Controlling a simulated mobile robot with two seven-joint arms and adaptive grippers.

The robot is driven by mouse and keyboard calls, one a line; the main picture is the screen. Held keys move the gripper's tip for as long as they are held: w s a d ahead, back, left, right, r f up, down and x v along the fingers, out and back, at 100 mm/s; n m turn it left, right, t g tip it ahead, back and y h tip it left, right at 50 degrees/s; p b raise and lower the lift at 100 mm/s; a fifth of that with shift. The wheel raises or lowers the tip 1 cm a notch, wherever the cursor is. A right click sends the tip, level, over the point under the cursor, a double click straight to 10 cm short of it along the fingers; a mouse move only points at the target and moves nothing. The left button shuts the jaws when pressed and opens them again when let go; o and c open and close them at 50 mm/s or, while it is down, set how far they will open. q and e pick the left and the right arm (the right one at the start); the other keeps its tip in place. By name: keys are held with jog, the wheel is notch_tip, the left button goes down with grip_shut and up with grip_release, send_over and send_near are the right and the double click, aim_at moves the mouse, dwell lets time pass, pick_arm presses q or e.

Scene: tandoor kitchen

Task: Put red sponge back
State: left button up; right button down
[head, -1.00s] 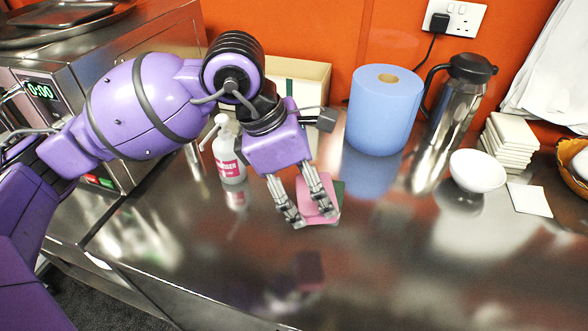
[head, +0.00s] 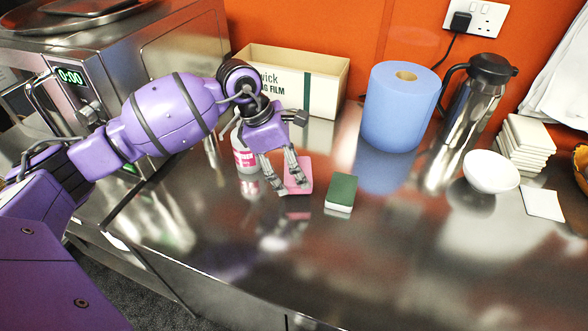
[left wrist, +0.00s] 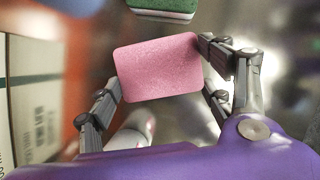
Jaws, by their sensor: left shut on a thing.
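The red sponge, pinkish in the pictures (head: 301,172), is held between the fingers of my left gripper (head: 291,188). It appears flat and close above the steel counter, with its reflection just below it. In the left wrist view the sponge (left wrist: 160,68) fills the space between the two fingers (left wrist: 168,92), which press at its sides. A green-and-white sponge (head: 341,191) lies on the counter to the right, apart from it. The green sponge also shows at the top edge of the left wrist view (left wrist: 165,8). My right gripper is not in view.
A soap bottle (head: 244,158) stands close behind and left of my left gripper. A cling film box (head: 318,88), blue paper roll (head: 400,115), steel flask (head: 472,105) and white bowl (head: 491,172) stand further back and right. The front counter is clear.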

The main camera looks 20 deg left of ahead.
aim_at(287, 169)
pick_arm(q)
jog(key=shift+w+a+f, duration=0.1)
jog(key=shift+f, duration=1.8)
jog(key=o, duration=1)
jog(key=shift+r, duration=0.1)
jog(key=shift+r, duration=0.2)
jog(key=v, duration=1.1)
jog(key=shift+a+r, duration=0.2)
jog(key=shift+r, duration=0.15)
